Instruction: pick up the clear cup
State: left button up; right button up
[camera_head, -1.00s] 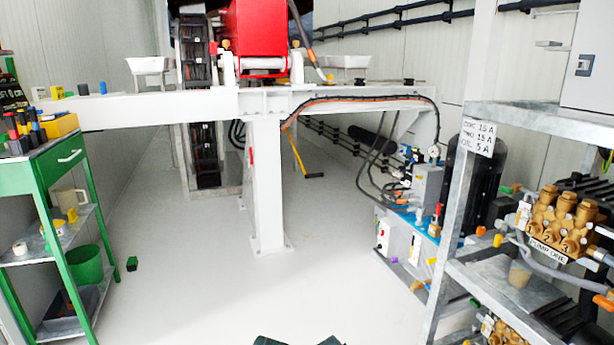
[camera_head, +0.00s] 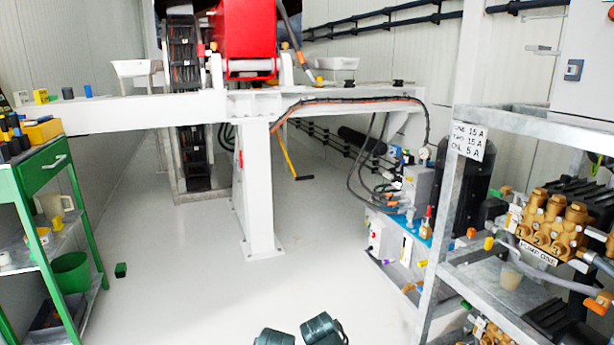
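A small see-through cup (camera_head: 510,276) with a brownish tint stands on the middle shelf of the grey metal rack at the right, below the brass pump labelled PUMP ONE. It looks upright, and it is small in this view. Two dark green rounded parts at the bottom centre seem to be links of my own arms. No gripper fingers show, so neither gripper can be placed relative to the cup.
The grey rack (camera_head: 446,220) has a front post left of the cup. The brass pump (camera_head: 553,222) sits right of the cup and above it. A green cart (camera_head: 45,167) stands at the left. A white post (camera_head: 258,190) stands mid-floor.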

aim_at(512, 275)
jog(key=z, duration=1.3)
